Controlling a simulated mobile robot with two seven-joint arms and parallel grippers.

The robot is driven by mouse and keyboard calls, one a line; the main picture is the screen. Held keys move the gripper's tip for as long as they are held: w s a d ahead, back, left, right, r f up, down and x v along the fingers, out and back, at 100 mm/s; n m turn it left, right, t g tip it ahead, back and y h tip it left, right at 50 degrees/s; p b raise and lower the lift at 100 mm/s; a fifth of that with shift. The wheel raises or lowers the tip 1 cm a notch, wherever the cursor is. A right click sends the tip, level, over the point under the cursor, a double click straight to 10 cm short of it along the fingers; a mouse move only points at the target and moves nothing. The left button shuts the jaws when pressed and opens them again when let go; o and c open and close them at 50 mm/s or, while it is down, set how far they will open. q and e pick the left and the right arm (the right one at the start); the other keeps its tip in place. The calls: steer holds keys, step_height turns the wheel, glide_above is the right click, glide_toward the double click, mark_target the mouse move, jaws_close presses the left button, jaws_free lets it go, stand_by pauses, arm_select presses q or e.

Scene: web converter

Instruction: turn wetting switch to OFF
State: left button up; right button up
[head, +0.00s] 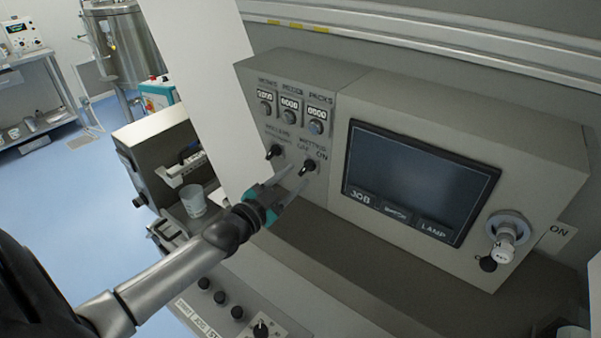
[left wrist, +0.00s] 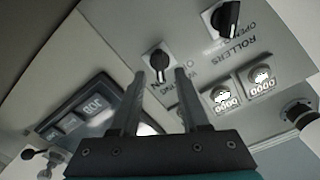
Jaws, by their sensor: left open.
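The wetting switch (head: 308,166) is a black knob on the grey control panel, under the OFF and ON labels. In the left wrist view the wetting switch (left wrist: 158,61) sits just beyond the fingertips, and its pointer seems to face the ON label. My left gripper (head: 296,177) is open, with its fingers reaching toward the panel just below the switch. In the left wrist view my left gripper (left wrist: 158,76) shows its two fingers apart, with nothing clearly held; contact with the knob cannot be told. My right gripper is not in view.
The rollers switch (head: 274,152) is close to the left of the wetting switch. Several counters (head: 290,104) with knobs are above. A dark screen (head: 408,182) is to the right. A white cup (head: 193,201) and lower buttons (head: 220,297) lie near my left arm.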

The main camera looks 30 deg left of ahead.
mark_target(303, 171)
arm_select(q)
steer(key=shift+w+d, duration=0.15)
steer(key=shift+w, duration=1.4)
jaws_close()
